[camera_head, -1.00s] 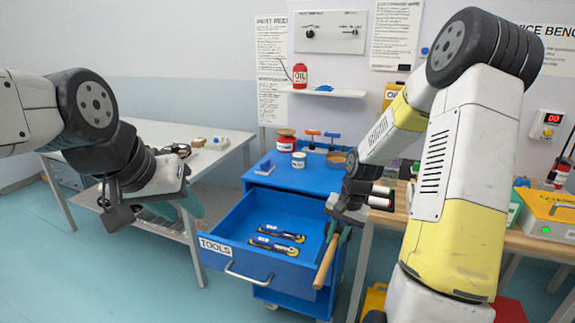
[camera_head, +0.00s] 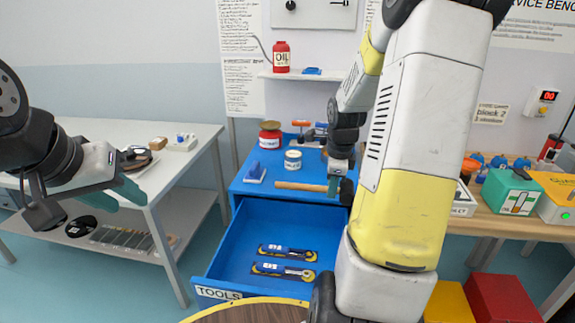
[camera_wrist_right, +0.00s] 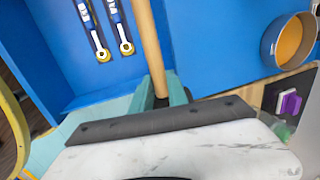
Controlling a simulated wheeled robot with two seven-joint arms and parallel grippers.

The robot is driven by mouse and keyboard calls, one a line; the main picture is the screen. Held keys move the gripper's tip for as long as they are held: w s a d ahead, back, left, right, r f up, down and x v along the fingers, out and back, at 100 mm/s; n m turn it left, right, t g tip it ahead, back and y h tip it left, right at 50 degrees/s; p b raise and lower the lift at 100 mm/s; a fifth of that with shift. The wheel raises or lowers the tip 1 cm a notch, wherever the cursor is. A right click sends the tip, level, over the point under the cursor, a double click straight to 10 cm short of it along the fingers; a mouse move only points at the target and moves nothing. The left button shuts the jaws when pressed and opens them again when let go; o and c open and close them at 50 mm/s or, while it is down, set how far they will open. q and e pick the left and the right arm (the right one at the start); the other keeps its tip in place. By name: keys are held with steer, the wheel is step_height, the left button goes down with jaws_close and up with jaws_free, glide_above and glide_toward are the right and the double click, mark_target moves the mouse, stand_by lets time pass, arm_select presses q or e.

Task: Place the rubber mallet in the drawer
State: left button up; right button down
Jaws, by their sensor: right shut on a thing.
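The mallet's wooden handle (camera_head: 300,186) is level in the head view, in front of the cabinet top's near edge and above the back of the drawer. My right gripper (camera_head: 339,178) is shut on the handle, which also shows between its teal fingers in the right wrist view (camera_wrist_right: 151,45). The mallet's head cannot be made out. The blue drawer (camera_head: 325,212), labelled TOOLS, is pulled open and holds two wrench-like tools (camera_head: 284,269) lying side by side. My left gripper (camera_head: 128,188) is over the grey table's near edge, away from the drawer; its jaw opening is unclear.
On the blue cabinet top (camera_head: 262,205) stand a red tin (camera_head: 270,136), a white tin (camera_head: 293,160) and a blue block (camera_head: 255,173). A round wooden, yellow-rimmed surface (camera_head: 255,312) is close in front of the drawer. The drawer floor around the tools is free.

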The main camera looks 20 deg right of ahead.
glide_above(319, 182)
steer(key=s, duration=0.1)
steer(key=shift+a+f, duration=0.1)
steer(key=shift+f, duration=0.6)
steer(key=shift+s+x, duration=0.2)
steer(key=shift+x, duration=0.65)
steer(key=shift+s+x, duration=0.15)
steer(key=shift+x, duration=0.7)
steer(key=shift+f, duration=0.2)
steer(key=c, duration=1.3)
jaws_free()
steer(key=shift+f, duration=0.1)
